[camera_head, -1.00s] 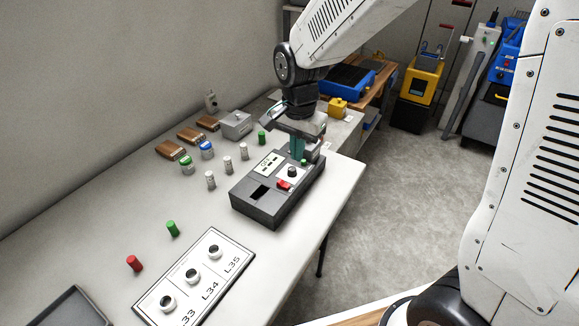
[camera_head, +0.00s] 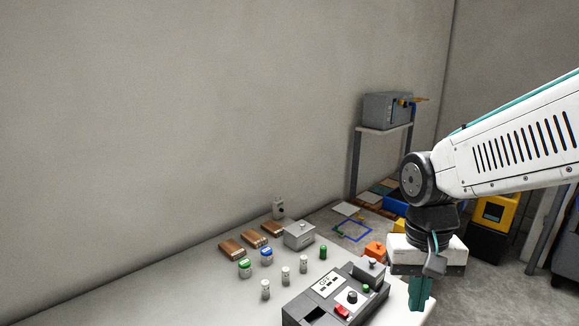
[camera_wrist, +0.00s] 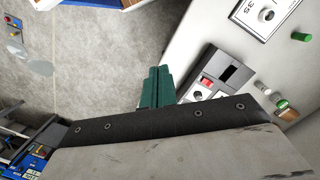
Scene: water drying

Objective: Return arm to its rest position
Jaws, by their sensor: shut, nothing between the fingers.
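My gripper (camera_head: 419,294) hangs at the right in the head view, its green fingers pointing down, beside the right edge of the table and apart from the grey device. In the wrist view the green fingers (camera_wrist: 156,88) are together with nothing between them, over the grey floor near the table edge. The grey device (camera_head: 330,297) with a red switch, a black knob and a dark slot stands on the white table (camera_head: 190,300). It also shows in the wrist view (camera_wrist: 222,76), right of the fingers.
Several small vials (camera_head: 286,276), a grey box (camera_head: 299,234) and wooden blocks (camera_head: 254,239) stand on the table. A shelf with a grey machine (camera_head: 388,110) stands behind. A yellow machine (camera_head: 492,214) stands at the right. Open floor (camera_wrist: 90,50) lies left of the fingers in the wrist view.

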